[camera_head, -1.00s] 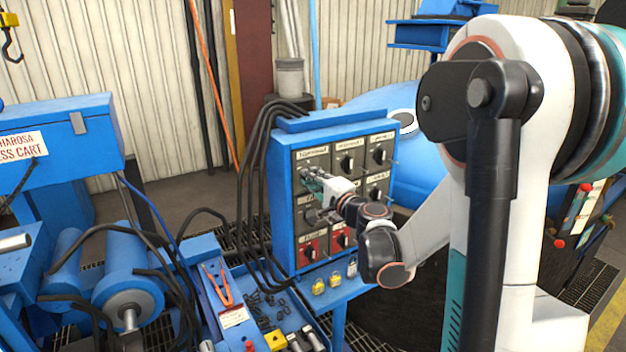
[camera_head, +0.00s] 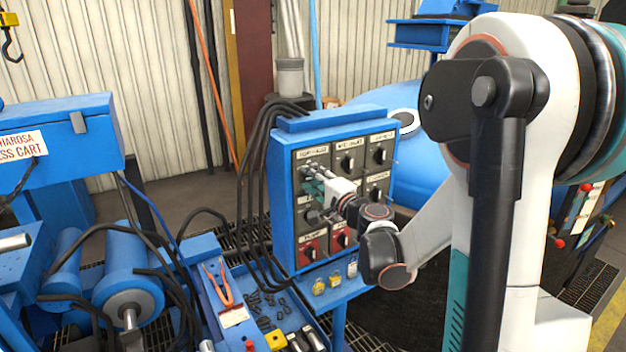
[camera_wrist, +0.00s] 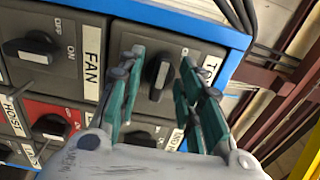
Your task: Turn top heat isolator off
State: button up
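The top heat isolator seems to be the dark knob (camera_wrist: 158,72) on a grey plate in the wrist view; the label (camera_wrist: 210,68) beside it starts with "T", the rest hidden by a finger. My gripper (camera_wrist: 158,98) is open, its green-padded fingers on either side of this knob; I see no clear contact. The knob's grip bar runs nearly along the fingers. In the head view my gripper (camera_head: 315,180) is at the upper left plate of the blue control panel (camera_head: 283,205) and hides that knob.
The FAN label (camera_wrist: 92,52) and a neighbouring knob (camera_wrist: 28,48) lie left in the wrist view. A red-plated knob (camera_wrist: 50,127) is below. Other knobs (camera_head: 347,162) sit close by on the panel. Black cables (camera_head: 250,190) hang left of it; padlocks (camera_head: 336,279) are below.

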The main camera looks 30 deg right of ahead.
jog(key=s, duration=1.1)
jog(key=shift+s+d, duration=0.2)
jog(key=shift+s, duration=0.15)
